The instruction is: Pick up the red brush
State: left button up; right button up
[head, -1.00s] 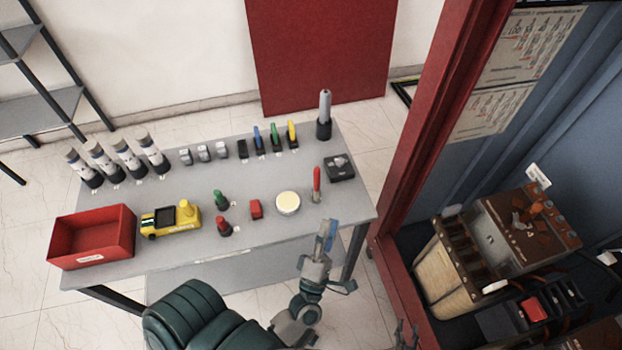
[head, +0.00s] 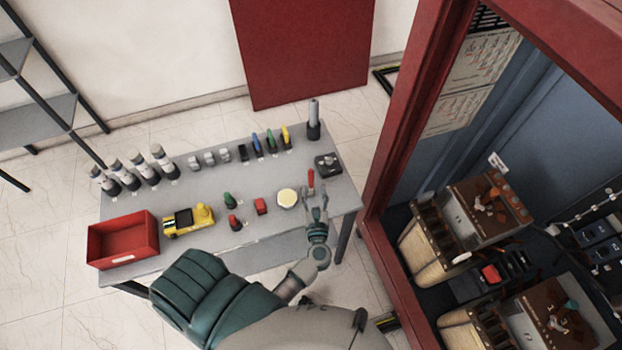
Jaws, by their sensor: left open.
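The red brush (head: 310,181) stands upright near the right end of the grey table, with its red handle up. Its lower end is partly hidden by my left gripper. My left gripper (head: 316,204) is open, with its fingers pointing toward the back of the table. I cannot tell whether a finger touches the brush. My right gripper is not in view.
A round cream-topped tin (head: 287,199) stands close left of the brush. A dark box (head: 328,165) lies behind it. A red bin (head: 122,240) and a yellow tool (head: 188,220) are at the left. A red cabinet frame (head: 405,130) rises right of the table.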

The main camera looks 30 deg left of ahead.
aim_at(311, 174)
pick_arm(q)
jog(key=shift+x, duration=1.15)
jog(key=x, duration=0.1)
jog(key=p+x, duration=0.1)
jog(key=x, duration=0.1)
jog(key=p+x, duration=0.1)
jog(key=x, duration=0.1)
jog(key=shift+s+a+r, duration=0.2)
jog(key=shift+a+r, duration=0.05)
jog(key=shift+r, duration=0.15)
jog(key=shift+w+a+f, duration=0.15)
jog(key=shift+w+a, duration=0.05)
grip_shut()
